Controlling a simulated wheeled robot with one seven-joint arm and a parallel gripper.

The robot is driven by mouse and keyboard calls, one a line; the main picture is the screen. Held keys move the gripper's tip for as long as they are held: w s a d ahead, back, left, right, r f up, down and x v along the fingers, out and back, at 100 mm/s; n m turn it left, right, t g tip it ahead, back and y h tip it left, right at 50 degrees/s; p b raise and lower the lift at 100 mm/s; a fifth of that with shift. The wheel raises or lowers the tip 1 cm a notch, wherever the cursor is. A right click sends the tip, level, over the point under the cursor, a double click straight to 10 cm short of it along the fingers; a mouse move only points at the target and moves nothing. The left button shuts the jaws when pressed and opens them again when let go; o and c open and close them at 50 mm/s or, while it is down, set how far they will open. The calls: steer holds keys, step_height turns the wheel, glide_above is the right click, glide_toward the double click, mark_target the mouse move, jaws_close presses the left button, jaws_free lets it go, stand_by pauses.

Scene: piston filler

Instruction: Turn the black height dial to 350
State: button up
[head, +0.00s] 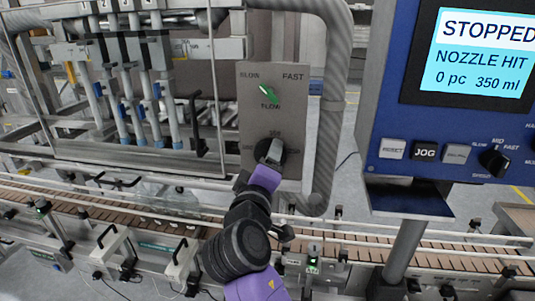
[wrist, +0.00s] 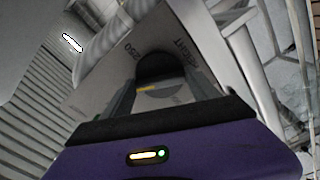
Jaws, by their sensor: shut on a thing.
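The black height dial (head: 262,147) sits low on a grey metal panel, below a green-pointer flow dial. My gripper (head: 271,154) reaches up to it from below and is shut on it. The gripper covers much of the dial, so I cannot tell its pointer's direction. In the wrist view the dial (wrist: 158,66) is a dark rounded shape between the two fingers of my gripper (wrist: 162,88). Panel lettering there looks like "HEIGHT" and "250". A label above the dial in the head view is too small to read surely.
The flow dial (head: 269,91) is just above on the same panel (head: 250,115). A blue control box (head: 384,110) at the right has a screen (head: 483,60) reading "STOPPED, NOZZLE HIT, 0 pc 350 ml". Filler nozzles (head: 130,95) stand left. A conveyor (head: 450,255) runs below.

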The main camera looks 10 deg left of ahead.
steer(key=shift+n+p, duration=0.9)
steer(key=shift+n, duration=0.6)
steer(key=shift+c, duration=0.3)
steer(key=o, duration=1.4)
steer(key=shift+c, duration=0.2)
steer(key=s+b, duration=0.2)
steer(key=s, duration=0.5)
steer(key=shift+s+a, duration=0.15)
steer(key=shift+s, duration=0.25)
